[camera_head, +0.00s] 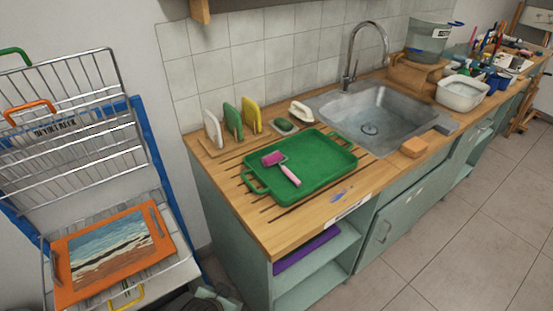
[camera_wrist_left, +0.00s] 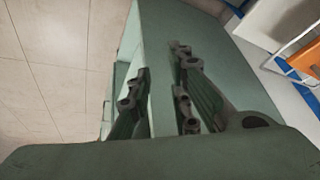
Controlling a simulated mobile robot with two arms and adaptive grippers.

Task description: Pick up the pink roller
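The pink roller (camera_head: 280,164) has a pink head and a pink-and-white handle. It lies in the green tray (camera_head: 325,166) on the wooden counter left of the sink, its handle pointing toward the front right. My left gripper (camera_wrist_left: 158,88) shows in the left wrist view with its fingers apart and nothing between them. It is beside a pale green cabinet side, low and away from the roller. A grey-green part at the bottom edge of the head view seems to be this gripper, mostly cut off. The roller is not in the left wrist view. My right gripper is in neither view.
Upright sponges (camera_head: 232,122) and a white brush (camera_head: 301,111) stand behind the tray. The metal sink (camera_head: 372,120), an orange sponge (camera_head: 414,147) and a white basin (camera_head: 462,93) are to the right. A wire drying rack (camera_head: 75,98) stands left; floor in front is clear.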

